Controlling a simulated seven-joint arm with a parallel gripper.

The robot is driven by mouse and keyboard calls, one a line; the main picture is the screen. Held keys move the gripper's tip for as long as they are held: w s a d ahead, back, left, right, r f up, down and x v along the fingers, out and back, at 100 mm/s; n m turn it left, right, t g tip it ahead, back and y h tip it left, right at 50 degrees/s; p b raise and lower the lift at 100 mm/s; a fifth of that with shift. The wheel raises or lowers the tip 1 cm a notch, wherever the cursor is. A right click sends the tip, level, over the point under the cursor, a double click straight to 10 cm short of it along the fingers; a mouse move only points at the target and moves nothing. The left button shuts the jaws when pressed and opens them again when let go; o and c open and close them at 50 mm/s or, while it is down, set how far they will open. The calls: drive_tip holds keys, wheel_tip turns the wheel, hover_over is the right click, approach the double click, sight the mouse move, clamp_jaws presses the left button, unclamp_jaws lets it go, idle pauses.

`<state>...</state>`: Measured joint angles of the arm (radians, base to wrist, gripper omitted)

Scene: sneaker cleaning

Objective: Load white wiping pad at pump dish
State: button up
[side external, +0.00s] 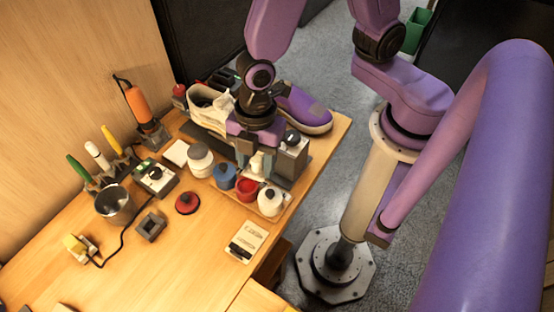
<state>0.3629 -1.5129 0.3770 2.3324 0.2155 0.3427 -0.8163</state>
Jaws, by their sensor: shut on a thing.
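I cannot tell for sure that this is the white wiping pad. A flat white square (176,153) lies on the table left of the jars. A grey box-like dispenser (292,155) stands close at the right of my gripper. The pump dish cannot be told apart clearly here; the fingers cover part of that area.
A white jar (200,160), a blue jar (225,175), a red jar (247,188) and a white pot (270,200) stand close below my gripper. A purple sneaker (303,109) and a cream shoe (208,105) lie behind.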

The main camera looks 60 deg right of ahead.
drive_tip(key=w, duration=0.3)
drive_tip(key=w+a, duration=0.1)
drive_tip(key=w, duration=0.5)
drive_tip(key=shift+w+a+r, duration=0.3)
drive_tip(key=shift+w+r, duration=0.05)
hover_over(197, 152)
drive_tip(key=shift+d+f, duration=0.2)
drive_tip(key=shift+f, duration=2.45)
drive_tip(key=shift+f, duration=0.9)
drive_tip(key=shift+r, duration=3.5)
